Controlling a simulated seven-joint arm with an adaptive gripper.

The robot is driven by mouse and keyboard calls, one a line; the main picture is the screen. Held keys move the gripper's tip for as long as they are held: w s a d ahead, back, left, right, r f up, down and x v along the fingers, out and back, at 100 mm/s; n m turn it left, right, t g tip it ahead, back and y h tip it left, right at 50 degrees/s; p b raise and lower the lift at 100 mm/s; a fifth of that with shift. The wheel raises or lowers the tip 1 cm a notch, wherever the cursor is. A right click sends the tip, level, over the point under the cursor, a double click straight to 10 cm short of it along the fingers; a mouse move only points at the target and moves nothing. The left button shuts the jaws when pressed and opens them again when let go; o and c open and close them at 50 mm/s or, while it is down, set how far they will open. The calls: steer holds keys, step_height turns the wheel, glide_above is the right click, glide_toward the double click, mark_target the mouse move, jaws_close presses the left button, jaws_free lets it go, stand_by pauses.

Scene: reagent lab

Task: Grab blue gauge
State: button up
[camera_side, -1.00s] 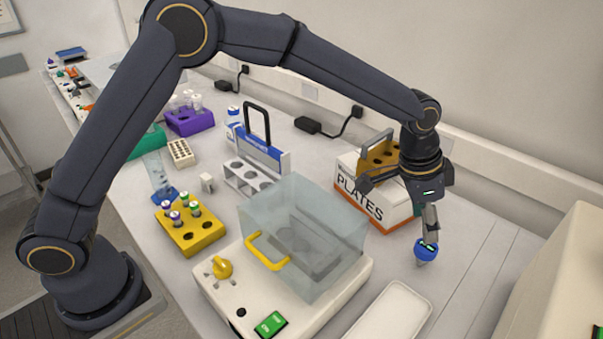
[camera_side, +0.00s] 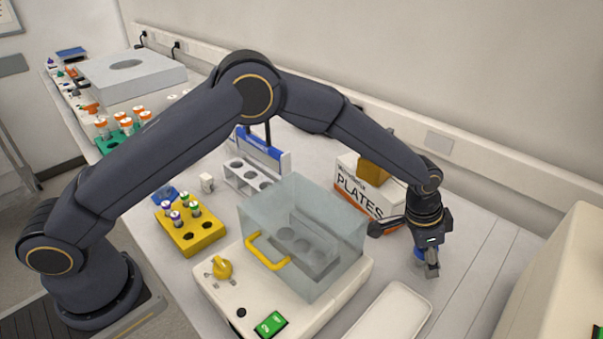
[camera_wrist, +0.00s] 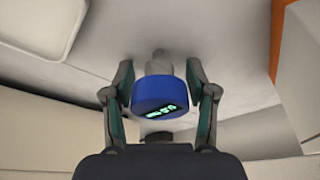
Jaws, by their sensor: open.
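The blue gauge (camera_wrist: 160,95) has a round blue head with a lit green readout and a grey stem. In the wrist view it sits between the two fingers of my gripper (camera_wrist: 160,100), with a gap on each side. My gripper is open and low over the bench. In the side view my gripper (camera_side: 427,272) is right of the clear-lidded machine, and the blue gauge (camera_side: 418,254) is partly hidden behind the fingers.
The PLATES box (camera_side: 366,186) stands just behind and left of my gripper. The clear-lidded machine (camera_side: 215,293) is to the left, and a white tray (camera_side: 392,316) lies in front. A large pale device (camera_side: 570,285) is at right. Bare bench lies between.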

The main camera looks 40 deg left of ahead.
steer(key=shift+c, duration=0.4)
steer(key=c, duration=0.8)
